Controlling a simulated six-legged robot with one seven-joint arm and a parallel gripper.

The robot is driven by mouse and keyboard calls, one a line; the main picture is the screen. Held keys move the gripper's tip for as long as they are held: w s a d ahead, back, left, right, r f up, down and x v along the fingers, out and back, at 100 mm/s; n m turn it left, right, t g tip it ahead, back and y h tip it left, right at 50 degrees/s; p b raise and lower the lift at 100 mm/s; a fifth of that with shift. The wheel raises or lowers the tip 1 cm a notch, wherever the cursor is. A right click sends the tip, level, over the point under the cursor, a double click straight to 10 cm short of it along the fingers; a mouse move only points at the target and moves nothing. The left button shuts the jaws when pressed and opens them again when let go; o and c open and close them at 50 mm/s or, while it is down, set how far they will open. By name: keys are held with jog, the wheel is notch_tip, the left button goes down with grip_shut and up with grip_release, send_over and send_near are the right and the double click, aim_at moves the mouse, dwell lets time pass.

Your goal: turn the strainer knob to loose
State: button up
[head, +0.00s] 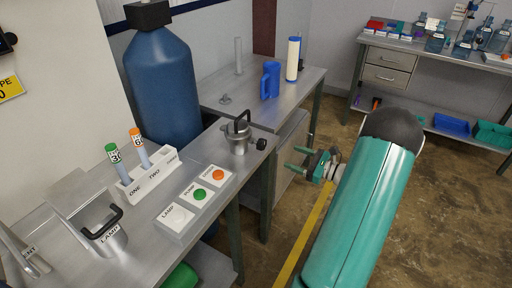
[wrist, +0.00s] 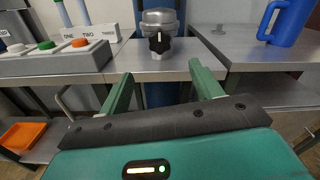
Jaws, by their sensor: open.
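The strainer (head: 238,138) is a metal pot with a black handle on top, standing at the right end of the near metal bench. Its black knob (head: 262,144) sticks out from its side toward my gripper. In the wrist view the knob (wrist: 159,43) faces me, with a small white mark at its top, and the strainer (wrist: 160,20) rises behind it. My gripper (head: 306,162) is open and empty, off the bench's edge and apart from the knob. In the wrist view its two green fingers (wrist: 158,74) lie below and either side of the knob.
A button panel (head: 192,200) and a white tube rack (head: 148,175) stand left of the strainer. A blue jug (head: 270,80) stands on the farther bench (head: 225,97). A tall blue tank (head: 160,85) is behind. Open floor lies right of the bench.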

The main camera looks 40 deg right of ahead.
aim_at(265, 146)
jog(key=x, duration=1.3)
jog(key=shift+w+a, duration=0.1)
jog(key=shift+w, duration=0.15)
jog(key=shift+c, duration=0.3)
jog(key=c, duration=0.9)
